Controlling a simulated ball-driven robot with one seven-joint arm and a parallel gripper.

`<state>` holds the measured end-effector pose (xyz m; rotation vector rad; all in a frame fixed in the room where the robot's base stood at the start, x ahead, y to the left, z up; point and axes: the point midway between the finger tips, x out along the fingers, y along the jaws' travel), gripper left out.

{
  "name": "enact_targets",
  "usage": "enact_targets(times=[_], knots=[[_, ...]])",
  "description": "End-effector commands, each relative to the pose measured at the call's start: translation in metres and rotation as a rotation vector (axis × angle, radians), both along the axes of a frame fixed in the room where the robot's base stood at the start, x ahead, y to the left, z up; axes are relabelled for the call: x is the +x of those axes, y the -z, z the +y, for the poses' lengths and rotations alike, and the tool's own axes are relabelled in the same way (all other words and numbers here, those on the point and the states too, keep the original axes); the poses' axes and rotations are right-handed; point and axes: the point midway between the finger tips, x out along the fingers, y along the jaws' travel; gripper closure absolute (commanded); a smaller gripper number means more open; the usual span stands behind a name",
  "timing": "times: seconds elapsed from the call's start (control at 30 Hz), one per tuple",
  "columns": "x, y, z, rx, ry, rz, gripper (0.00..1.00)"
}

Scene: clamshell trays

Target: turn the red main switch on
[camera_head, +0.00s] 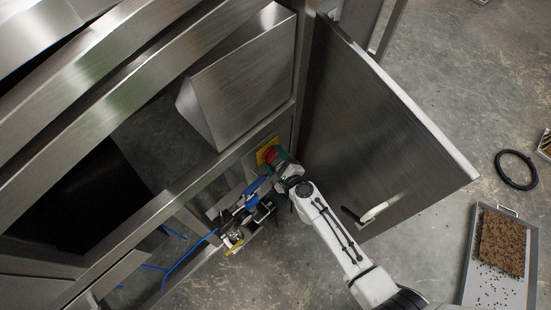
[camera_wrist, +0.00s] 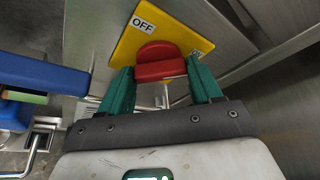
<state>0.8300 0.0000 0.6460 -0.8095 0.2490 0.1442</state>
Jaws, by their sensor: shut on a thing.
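The red main switch (camera_wrist: 158,62) is a rounded red knob on a yellow plate (camera_wrist: 126,51) in the wrist view. A white label reading OFF (camera_wrist: 142,25) sits at the plate's upper left; another white label (camera_wrist: 197,53), not readable, is to the right of the knob. My gripper (camera_wrist: 158,76) has its green fingers on either side of the knob and is shut on it. In the head view the red switch (camera_head: 271,153) and yellow plate (camera_head: 262,156) show on the steel frame, partly hidden by my gripper (camera_head: 279,163).
Blue valve levers and pipes (camera_head: 252,196) are just left of my gripper; a blue bar (camera_wrist: 40,75) shows in the wrist view. A tray (camera_head: 470,255) and black ring (camera_head: 516,184) lie on the floor.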

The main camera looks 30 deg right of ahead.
Motion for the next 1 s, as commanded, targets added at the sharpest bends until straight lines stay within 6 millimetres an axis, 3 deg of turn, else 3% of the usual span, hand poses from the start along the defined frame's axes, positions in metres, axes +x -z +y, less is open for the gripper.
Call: enact_targets(times=[0.07,0.1,0.33,0.67,1.0], knots=[[-0.001,0.002,0.000,0.003,0.001,0.003,0.67],[-0.001,0.002,0.000,0.003,0.001,0.003,0.34],[-0.001,0.001,0.000,0.002,0.001,0.001,0.12],[-0.004,-0.001,0.000,0.001,0.001,0.001,0.11],[-0.057,-0.016,-0.002,0.001,0.002,0.003,0.11]])
